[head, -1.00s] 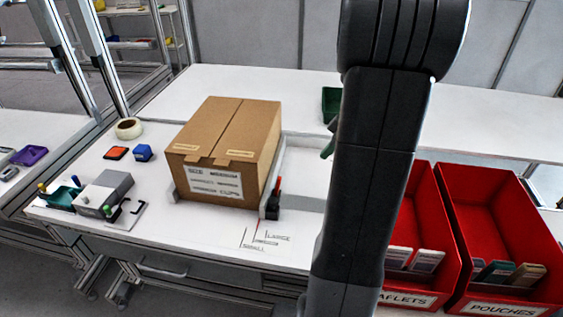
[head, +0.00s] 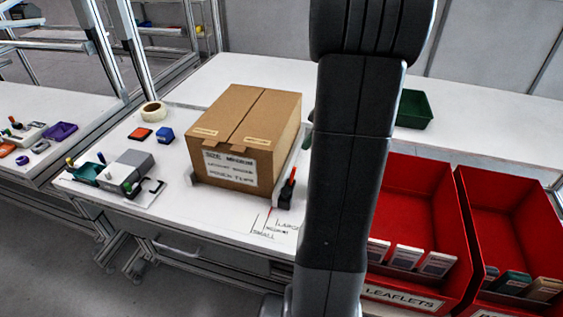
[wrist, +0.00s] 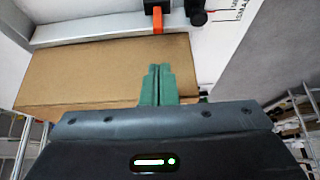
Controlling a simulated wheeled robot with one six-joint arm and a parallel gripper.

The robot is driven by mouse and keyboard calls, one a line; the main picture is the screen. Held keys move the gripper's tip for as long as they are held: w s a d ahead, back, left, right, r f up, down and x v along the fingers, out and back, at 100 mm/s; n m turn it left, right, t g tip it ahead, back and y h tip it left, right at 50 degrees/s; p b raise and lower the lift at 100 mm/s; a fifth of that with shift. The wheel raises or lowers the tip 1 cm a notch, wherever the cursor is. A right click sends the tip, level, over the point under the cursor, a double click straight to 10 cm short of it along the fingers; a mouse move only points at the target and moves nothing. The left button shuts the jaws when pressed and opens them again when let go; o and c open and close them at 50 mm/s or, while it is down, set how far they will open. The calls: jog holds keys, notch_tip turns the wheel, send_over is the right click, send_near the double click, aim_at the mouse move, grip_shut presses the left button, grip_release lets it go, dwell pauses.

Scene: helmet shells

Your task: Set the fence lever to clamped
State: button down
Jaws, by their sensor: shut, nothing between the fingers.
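The fence lever (head: 290,186) has a red-orange handle on a black base. In the head view it stands near upright at the near end of the light fence, beside the right side of the cardboard box (head: 232,168). In the wrist view the orange lever (wrist: 158,20) shows at the top, on the fence rail (wrist: 95,30). My gripper (wrist: 158,72) has green fingers, shut together and empty. In the wrist view they lie across the box, apart from the lever. In the head view my arm hides most of the gripper.
Red bins (head: 410,200) stand at the right and a green bin (head: 413,110) behind.

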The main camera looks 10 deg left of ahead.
jog(key=shift+f, duration=0.1)
jog(key=p, duration=0.1)
send_over(292, 176)
jog(key=f, duration=0.8)
jog(key=shift+w+a+f, duration=0.1)
jog(key=shift+w, duration=0.3)
jog(key=shift+a+f, duration=0.1)
jog(key=shift+f, duration=0.1)
jog(key=shift+w+f+b, duration=0.1)
jog(key=shift+f+b, duration=0.05)
jog(key=shift+b, duration=0.25)
jog(key=shift+d+y+b, duration=0.2)
jog(key=shift+y+b, duration=0.1)
jog(key=shift+d, duration=0.1)
jog(key=shift+b, duration=0.35)
